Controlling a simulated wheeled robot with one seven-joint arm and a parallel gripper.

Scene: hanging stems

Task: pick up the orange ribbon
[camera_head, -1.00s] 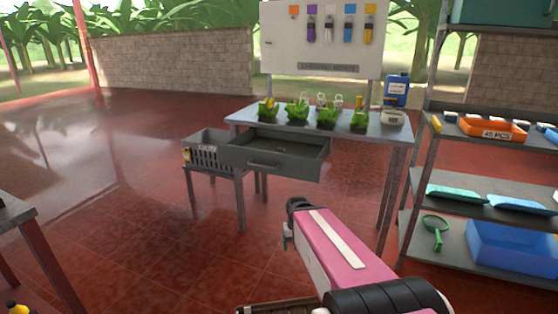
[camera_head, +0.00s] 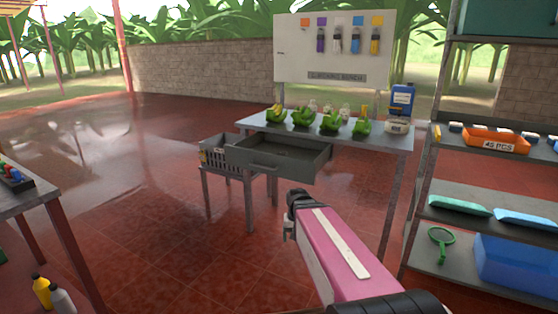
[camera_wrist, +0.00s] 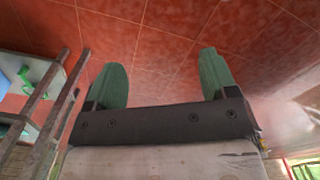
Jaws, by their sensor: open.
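I cannot make out an orange ribbon for certain. On the white board (camera_head: 325,74) an orange square (camera_head: 305,22) marks the leftmost place, and nothing visible hangs under it. Purple (camera_head: 321,40), white (camera_head: 337,40), blue (camera_head: 356,40) and yellow (camera_head: 375,40) strips hang under the other squares. My gripper is open and empty in the wrist view (camera_wrist: 164,78), its two green fingers wide apart above the red floor. In the head view my pink arm reaches forward, and its end is well short of the board and tables.
A grey table (camera_head: 395,140) carries several green bunches and a blue jug (camera_head: 402,98); its drawer (camera_head: 275,160) is open. A crate (camera_head: 213,146) stands beside it. Shelves (camera_head: 425,190) stand right. A left table (camera_head: 40,203) holds a dark rack of small coloured things (camera_head: 14,174). Middle-left floor is clear.

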